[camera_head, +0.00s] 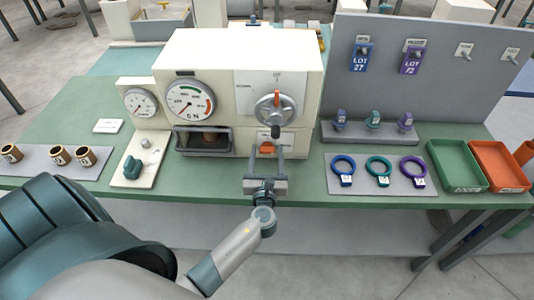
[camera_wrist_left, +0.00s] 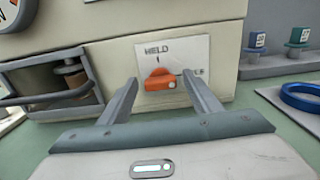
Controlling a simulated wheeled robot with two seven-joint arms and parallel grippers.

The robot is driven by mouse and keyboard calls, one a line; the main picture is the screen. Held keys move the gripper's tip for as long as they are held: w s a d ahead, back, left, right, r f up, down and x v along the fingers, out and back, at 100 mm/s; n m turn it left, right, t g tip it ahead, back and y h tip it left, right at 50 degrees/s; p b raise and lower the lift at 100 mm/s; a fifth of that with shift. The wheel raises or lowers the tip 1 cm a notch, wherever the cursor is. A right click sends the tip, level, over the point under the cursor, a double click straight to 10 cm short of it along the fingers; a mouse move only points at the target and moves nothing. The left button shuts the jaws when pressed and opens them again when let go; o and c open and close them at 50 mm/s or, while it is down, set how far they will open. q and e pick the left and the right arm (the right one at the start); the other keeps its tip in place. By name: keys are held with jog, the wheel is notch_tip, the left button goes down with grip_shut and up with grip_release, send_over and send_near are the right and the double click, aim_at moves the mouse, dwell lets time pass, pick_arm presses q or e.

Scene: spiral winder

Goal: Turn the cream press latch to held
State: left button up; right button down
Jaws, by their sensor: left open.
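The cream press (camera_head: 238,80) stands at the back middle of the bench. Its latch (camera_wrist_left: 158,82) is an orange knob on a white plate low on the front face. HELD is printed above the knob with a short mark under it. A second label to the right is partly hidden by a finger. A pale dot sits at the knob's right end. My left gripper (camera_head: 267,150) is open, with one finger on each side of the knob in the left wrist view. I cannot tell whether the fingers touch it. The right gripper is not in view.
A handwheel (camera_head: 275,112) is above the latch. An open bay (camera_wrist_left: 52,82) with a bar is to the left. A grey mat (camera_head: 375,184) with rings lies to the right, beside green (camera_head: 432,166) and orange trays (camera_head: 475,154). Several brown cups stand far left.

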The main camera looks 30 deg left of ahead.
pick_arm(q)
jog(key=shift+c, duration=0.4)
jog(key=c, duration=1)
jog(key=shift+o, duration=0.2)
